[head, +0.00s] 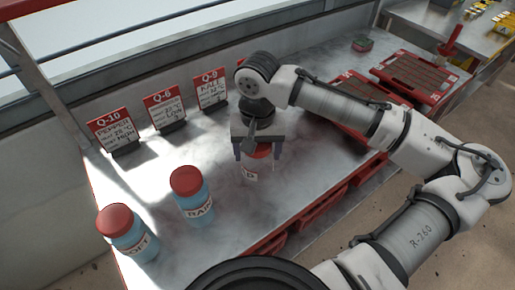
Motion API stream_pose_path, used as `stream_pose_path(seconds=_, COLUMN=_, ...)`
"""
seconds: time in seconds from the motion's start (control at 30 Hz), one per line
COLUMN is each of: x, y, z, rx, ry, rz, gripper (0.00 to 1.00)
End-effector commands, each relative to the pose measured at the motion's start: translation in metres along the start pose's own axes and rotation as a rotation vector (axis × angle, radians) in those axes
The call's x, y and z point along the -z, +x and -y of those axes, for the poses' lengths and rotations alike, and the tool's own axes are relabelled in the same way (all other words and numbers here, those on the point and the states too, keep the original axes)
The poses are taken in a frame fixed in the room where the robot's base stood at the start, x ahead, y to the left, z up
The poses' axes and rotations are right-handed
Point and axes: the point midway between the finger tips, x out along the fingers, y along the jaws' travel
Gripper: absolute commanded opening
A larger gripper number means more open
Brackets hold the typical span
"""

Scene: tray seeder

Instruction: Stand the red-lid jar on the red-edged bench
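Three jars with red lids are in the head view. A blue jar (194,207) stands at the middle of the bench, and another blue jar (135,244) stands at its near left. A third, pale jar (250,174) is under my gripper (258,157); its red lid shows between the two fingers. The fingers point down on either side of that lid, and I cannot tell whether they touch the jar. My gripper partly hides this jar, and its base is unclear. The grey bench (158,182) has red edges.
Several red-and-white sign cards, including Q-10 (111,127), Q-6 (165,111) and Q-9 (210,88), stand along the back. Red trays (412,76) lie at the right. A small green-and-red item (362,44) lies at the back right.

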Motion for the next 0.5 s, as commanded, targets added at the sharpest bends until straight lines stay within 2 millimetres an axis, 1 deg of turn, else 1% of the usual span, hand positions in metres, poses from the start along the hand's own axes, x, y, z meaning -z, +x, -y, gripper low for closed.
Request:
stream_pose_path(seconds=0.03, x=0.0000, y=-0.0003, z=0.0000, rx=0.000, ry=0.000, rz=0.000, gripper=0.79)
stream_pose_path(seconds=0.13, x=0.0000, y=-0.0004, z=0.0000, rx=-0.001, ry=0.000, rz=0.000, gripper=0.92)
stream_pose_path(seconds=0.4, x=0.0000, y=-0.0009, z=-0.0001, rx=-0.001, ry=0.000, rz=0.000, gripper=0.93)
stream_pose_path(seconds=0.5, x=0.0003, y=-0.0061, z=-0.0003, rx=-0.002, ry=0.000, rz=-0.001, gripper=0.93)
